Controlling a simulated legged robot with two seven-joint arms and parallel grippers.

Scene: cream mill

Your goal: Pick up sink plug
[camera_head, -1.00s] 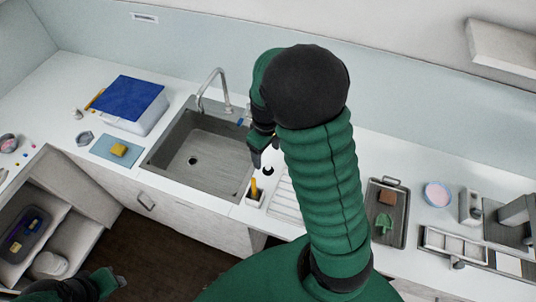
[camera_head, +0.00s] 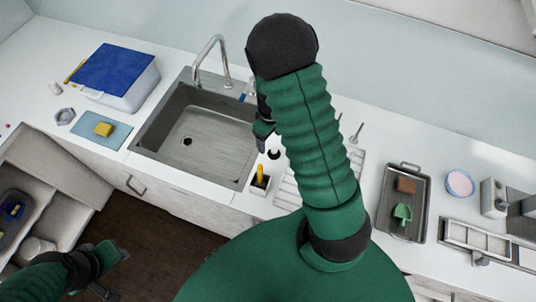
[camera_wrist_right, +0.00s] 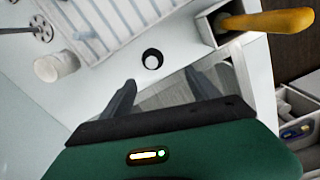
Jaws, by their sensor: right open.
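The sink plug (camera_head: 273,154) is a small round black piece on the white counter, just right of the sink (camera_head: 195,130). In the right wrist view the plug (camera_wrist_right: 152,58) shows as a dark ring with a paler middle. My right gripper (camera_head: 263,132) hangs beside the sink's right rim, near the plug and partly hidden by my arm. In the wrist view its fingers (camera_wrist_right: 158,80) are spread and empty, with the plug beyond the tips and between their lines. My left gripper (camera_head: 112,270) is low at the left, away from the plug; its jaws are unclear.
A small holder with a yellow-handled tool (camera_head: 260,178) stands close to the plug. A ribbed drying rack (camera_head: 290,188) lies to its right, partly behind my arm. The faucet (camera_head: 212,60) rises behind the sink. A tray (camera_head: 420,200) is further right.

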